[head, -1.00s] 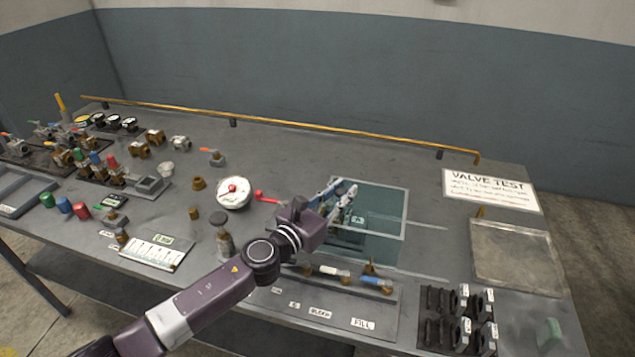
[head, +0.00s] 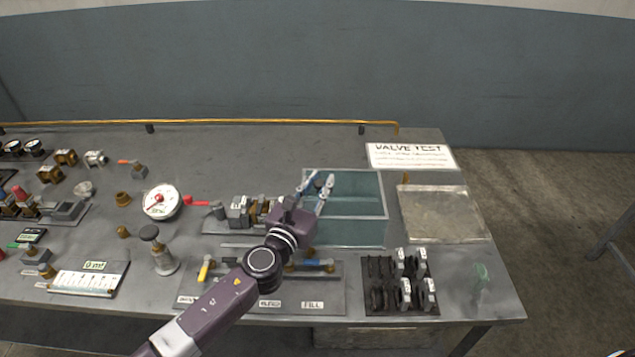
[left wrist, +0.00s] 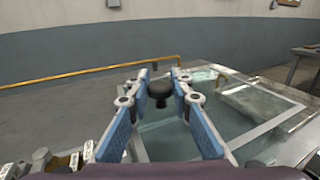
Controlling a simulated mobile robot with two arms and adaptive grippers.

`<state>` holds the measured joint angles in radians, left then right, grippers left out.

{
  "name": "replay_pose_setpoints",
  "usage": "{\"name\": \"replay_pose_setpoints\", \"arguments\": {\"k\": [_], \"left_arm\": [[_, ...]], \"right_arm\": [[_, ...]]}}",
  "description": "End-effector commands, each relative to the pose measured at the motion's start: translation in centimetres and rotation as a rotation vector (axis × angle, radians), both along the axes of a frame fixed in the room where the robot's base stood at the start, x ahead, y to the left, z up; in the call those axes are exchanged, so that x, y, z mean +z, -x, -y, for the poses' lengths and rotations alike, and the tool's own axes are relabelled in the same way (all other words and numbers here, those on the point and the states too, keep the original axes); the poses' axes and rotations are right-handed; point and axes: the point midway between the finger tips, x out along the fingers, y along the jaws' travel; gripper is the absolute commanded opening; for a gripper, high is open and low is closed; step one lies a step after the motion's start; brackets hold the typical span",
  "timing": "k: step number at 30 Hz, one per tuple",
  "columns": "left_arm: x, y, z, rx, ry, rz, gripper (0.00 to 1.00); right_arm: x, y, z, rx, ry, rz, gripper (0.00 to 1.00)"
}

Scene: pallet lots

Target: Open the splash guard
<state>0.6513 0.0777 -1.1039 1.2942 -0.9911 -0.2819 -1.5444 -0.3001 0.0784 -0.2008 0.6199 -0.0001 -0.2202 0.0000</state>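The splash guard (head: 350,180) is a clear teal panel in a light frame, lying over the right part of the bench. It also shows in the left wrist view (left wrist: 205,135). A dark round knob (left wrist: 159,90) stands at its left side. My left gripper (head: 319,181) is over the guard's left edge. In the left wrist view its blue fingers (left wrist: 160,76) are spread either side of the knob, with visible gaps. Grey fittings (head: 240,212) stand uncovered left of the guard. My right gripper is not in view.
A shallow clear-topped tray (head: 440,238) lies close right of the guard. The VALVE TEST sign (head: 410,156) is behind. A dark rack of fittings (head: 376,300) stands in front. A brass rail (head: 250,123) runs along the back, and a gauge (head: 161,202) sits left.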

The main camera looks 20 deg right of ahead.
Motion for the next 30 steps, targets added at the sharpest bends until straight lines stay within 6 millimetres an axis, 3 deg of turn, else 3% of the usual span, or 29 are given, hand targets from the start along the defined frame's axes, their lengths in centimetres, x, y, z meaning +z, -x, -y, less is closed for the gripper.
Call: {"name": "replay_pose_setpoints", "arguments": {"k": [5, 17, 30], "left_arm": [[-0.1, 0.0, 0.0, -0.001, -0.001, -0.001, 0.36], [-0.1, 0.6, -0.6, 0.0, -0.001, 0.001, 0.36], [-0.2, 6.5, -5.6, -0.001, -0.001, -0.002, 0.36]], "right_arm": [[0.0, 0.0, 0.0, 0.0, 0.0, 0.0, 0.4], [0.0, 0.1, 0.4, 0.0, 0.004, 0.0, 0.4], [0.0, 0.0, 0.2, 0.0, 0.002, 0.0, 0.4]]}}
